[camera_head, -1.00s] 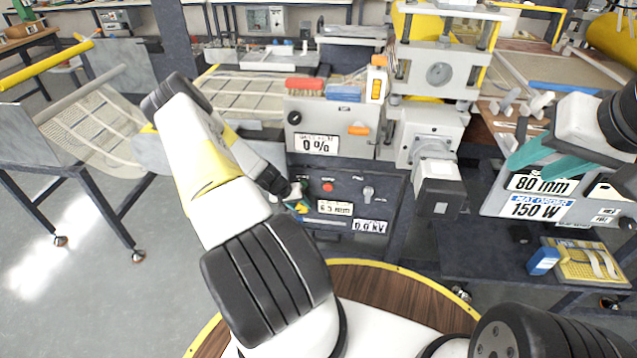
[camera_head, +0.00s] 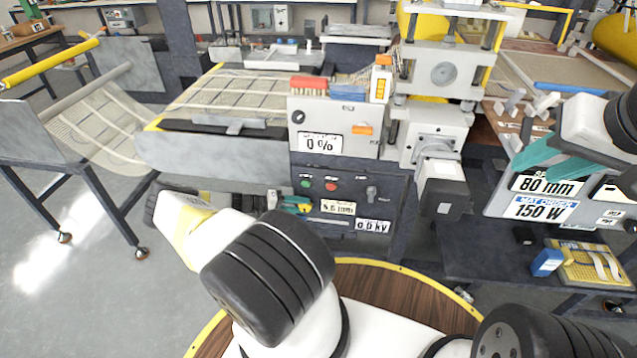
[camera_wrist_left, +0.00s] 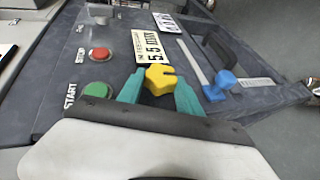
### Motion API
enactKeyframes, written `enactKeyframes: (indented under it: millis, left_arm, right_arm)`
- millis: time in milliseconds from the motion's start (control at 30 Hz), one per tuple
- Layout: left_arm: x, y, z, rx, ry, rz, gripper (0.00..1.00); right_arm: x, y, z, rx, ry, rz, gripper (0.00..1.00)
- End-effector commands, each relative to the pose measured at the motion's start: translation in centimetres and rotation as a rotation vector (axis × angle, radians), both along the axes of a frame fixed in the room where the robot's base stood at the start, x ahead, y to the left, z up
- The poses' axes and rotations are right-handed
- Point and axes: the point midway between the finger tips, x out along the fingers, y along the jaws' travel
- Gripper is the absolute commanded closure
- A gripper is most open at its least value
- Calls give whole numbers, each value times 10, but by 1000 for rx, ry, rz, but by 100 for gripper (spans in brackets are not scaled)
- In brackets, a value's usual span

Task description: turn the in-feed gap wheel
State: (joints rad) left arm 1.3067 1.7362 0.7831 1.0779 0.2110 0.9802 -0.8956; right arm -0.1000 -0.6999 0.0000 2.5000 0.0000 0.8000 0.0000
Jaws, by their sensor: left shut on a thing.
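The in-feed gap wheel is a small yellow lobed knob (camera_wrist_left: 160,76) on the dark front panel, seen in the left wrist view. The teal fingers of my left gripper (camera_wrist_left: 158,88) are shut on it, one on each side. In the head view the same gripper (camera_head: 297,206) is small at the panel, and my arm partly hides it. The gap display (camera_wrist_left: 150,45) beside the wheel appears to read 5.5 mm. My right gripper (camera_head: 533,171) has its teal fingers apart and empty, in front of the white 80 mm / 150 W panel at right.
Green (camera_wrist_left: 97,90) and red (camera_wrist_left: 100,54) buttons sit left of the wheel. The 0 % control box (camera_head: 330,125) is above. A blue box (camera_head: 545,262) and yellow tray lie on the lower right shelf.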

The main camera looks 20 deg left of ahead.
Motion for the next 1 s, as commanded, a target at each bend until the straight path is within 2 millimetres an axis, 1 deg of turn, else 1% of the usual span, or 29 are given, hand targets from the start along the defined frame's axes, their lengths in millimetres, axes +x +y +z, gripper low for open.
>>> enactKeyframes:
  millis: [33, 300, 867, 900, 967, 1000]
  left_arm:
    - [0, 1, -3, -23, -5, 4, 99]
    - [0, 1, -4, -123, -29, 1, 99]
    - [0, 1, -4, -149, -35, 0, 99]
    - [0, 1, -4, -149, -35, 0, 52]
    - [0, 1, -4, -150, -35, 0, 41]
    - [0, 1, -4, -150, -35, 0, 37]
  right_arm:
    - [0, 0, 0, 0, 0, 0, 62]
    - [0, 0, 0, 0, 0, 0, 62]
    - [0, 0, 0, 0, 0, 0, 62]
    - [0, 0, 0, 0, 0, 0, 62]
    - [0, 0, 0, 0, 0, 0, 62]
    - [0, 0, 0, 0, 0, 0, 62]
